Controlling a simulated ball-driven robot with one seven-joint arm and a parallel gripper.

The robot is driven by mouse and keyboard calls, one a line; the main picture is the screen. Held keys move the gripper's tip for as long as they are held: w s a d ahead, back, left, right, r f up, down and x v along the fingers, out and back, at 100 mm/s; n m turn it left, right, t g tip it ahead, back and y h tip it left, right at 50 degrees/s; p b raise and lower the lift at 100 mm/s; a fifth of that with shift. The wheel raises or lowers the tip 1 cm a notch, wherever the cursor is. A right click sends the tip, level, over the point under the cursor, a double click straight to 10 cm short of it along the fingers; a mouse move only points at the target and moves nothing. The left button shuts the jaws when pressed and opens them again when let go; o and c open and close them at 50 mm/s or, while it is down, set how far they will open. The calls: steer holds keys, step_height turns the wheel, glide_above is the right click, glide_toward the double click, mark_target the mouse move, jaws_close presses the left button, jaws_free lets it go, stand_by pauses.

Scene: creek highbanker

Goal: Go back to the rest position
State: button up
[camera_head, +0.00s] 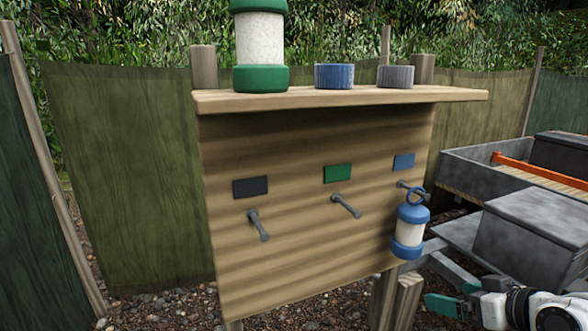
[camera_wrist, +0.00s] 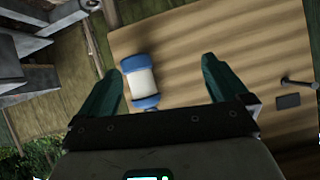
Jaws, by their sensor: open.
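My gripper (camera_wrist: 163,68) is open in the wrist view, with its two teal fingers spread wide and nothing gripped. In the head view my gripper (camera_head: 448,298) shows at the lower right, below and to the right of the blue-and-white canister (camera_head: 409,228). The canister hangs by its blue ring on the right peg of the wooden board (camera_head: 300,240), under the blue label (camera_head: 404,161). In the wrist view the canister (camera_wrist: 140,82) appears between the fingers, nearer the left one, and looks apart from both.
The board's shelf (camera_head: 455,95) holds a large green-and-white canister (camera_head: 260,40), a blue cup (camera_head: 334,76) and a grey cup (camera_head: 395,76). The left peg (camera_head: 258,225) and middle peg (camera_head: 346,206) are bare. Grey metal troughs (camera_head: 535,240) stand at the right, close to my arm.

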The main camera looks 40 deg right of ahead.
steer(key=w+a+f+n+g+y, duration=0.1)
steer(key=a+f+g+y, duration=0.3)
steer(key=a+f, duration=1.1)
steer(key=s+a+f+n+g+h, duration=0.1)
steer(key=s+a+f+n+g, duration=0.1)
steer(key=s+a+f+g, duration=0.4)
steer(key=s+a+f, duration=0.3)
steer(key=s+f, duration=0.1)
steer(key=f, duration=0.1)
steer(key=shift+s+n+h, duration=0.2)
steer(key=shift+n+h, duration=0.1)
steer(key=shift+h, duration=0.1)
